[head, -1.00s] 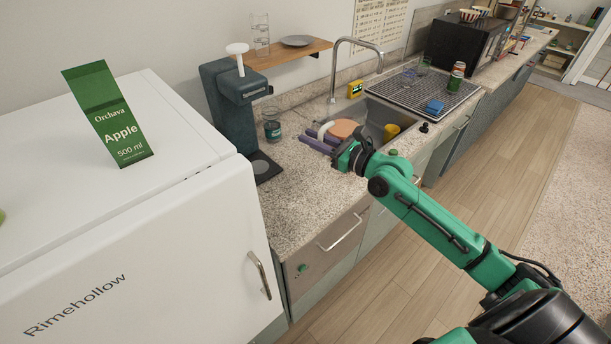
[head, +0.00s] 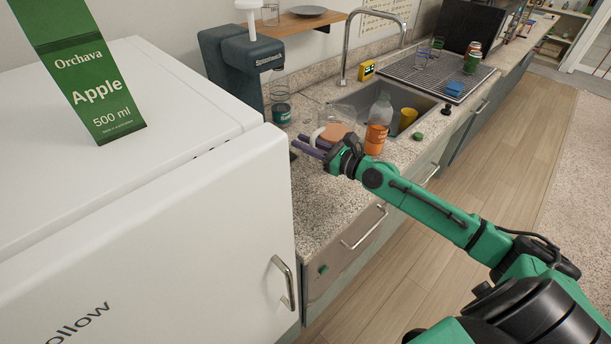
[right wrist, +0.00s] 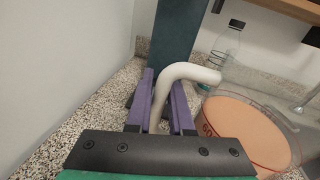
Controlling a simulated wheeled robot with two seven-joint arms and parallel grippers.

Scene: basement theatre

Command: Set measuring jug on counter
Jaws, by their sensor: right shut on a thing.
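The measuring jug (head: 336,132) is clear, with orange contents and a white handle, over the counter (head: 322,205) left of the sink. In the right wrist view the jug (right wrist: 248,128) is at the right, its handle bent in toward my fingers. My right gripper (head: 308,147) has purple fingers on both sides of the handle; in the right wrist view the gripper (right wrist: 162,88) is shut on it. The jug looks upright. I cannot tell whether its base touches the counter. My left gripper is not in view.
A clear bottle with an orange label (head: 377,125) stands close right of the jug, by the sink (head: 352,103). A white fridge (head: 200,220) borders the counter. Front counter is bare.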

